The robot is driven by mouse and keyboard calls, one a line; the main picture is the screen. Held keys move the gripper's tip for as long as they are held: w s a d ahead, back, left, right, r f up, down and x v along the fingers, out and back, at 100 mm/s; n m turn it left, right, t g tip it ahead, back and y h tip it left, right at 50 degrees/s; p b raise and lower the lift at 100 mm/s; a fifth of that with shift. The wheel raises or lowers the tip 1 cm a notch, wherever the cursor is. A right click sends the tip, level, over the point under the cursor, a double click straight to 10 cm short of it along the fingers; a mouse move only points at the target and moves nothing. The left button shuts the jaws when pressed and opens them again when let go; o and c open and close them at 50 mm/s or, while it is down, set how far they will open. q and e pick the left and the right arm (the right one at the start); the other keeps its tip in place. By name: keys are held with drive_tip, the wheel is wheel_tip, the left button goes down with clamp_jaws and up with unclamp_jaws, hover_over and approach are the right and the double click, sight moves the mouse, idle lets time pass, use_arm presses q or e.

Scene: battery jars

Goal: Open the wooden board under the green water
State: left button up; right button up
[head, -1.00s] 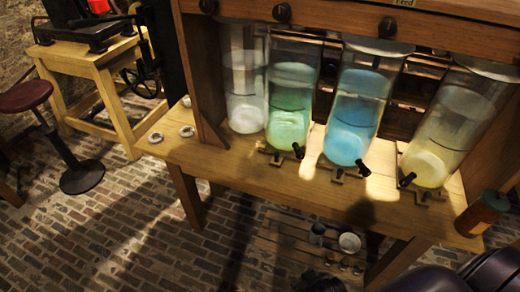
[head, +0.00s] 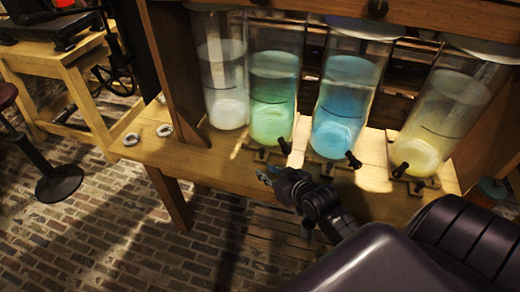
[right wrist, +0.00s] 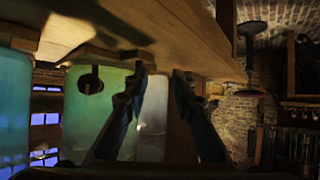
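The green-water jar (head: 272,105) stands on the wooden bench, second from the left. A small wooden board (head: 262,155) with a black knob (head: 285,146) sits at its foot. My right gripper (head: 266,175) is at the bench's front edge, just in front of and below that board, apart from it in the picture. In the right wrist view, its two fingers (right wrist: 160,95) stand apart with nothing between them. That view is turned over; green glass (right wrist: 100,120) and a dark round knob (right wrist: 91,82) show left of the fingers. My left gripper is not seen.
The wooden bench (head: 210,165) carries a clear jar (head: 226,85), a blue jar (head: 343,105) and a yellowish jar (head: 440,110), the coloured ones with similar boards. White rings (head: 131,139) lie at the bench's left end. Brick floor (head: 110,220) is open at the front left.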

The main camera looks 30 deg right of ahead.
sight(263, 151)
drive_tip(key=shift+m+t+h, duration=0.3)
drive_tip(key=shift+t, duration=0.4)
drive_tip(key=d, duration=0.1)
drive_tip(key=w+d+r, duration=0.1)
drive_tip(key=w+d, duration=0.1)
drive_tip(key=shift+w+d+r, duration=0.25)
drive_tip(key=shift+r, duration=0.1)
drive_tip(key=shift+w+d, duration=0.1)
drive_tip(key=shift+w, duration=0.2)
drive_tip(key=shift+x, duration=3.55)
drive_tip(key=shift+c, duration=0.7)
clamp_jaws()
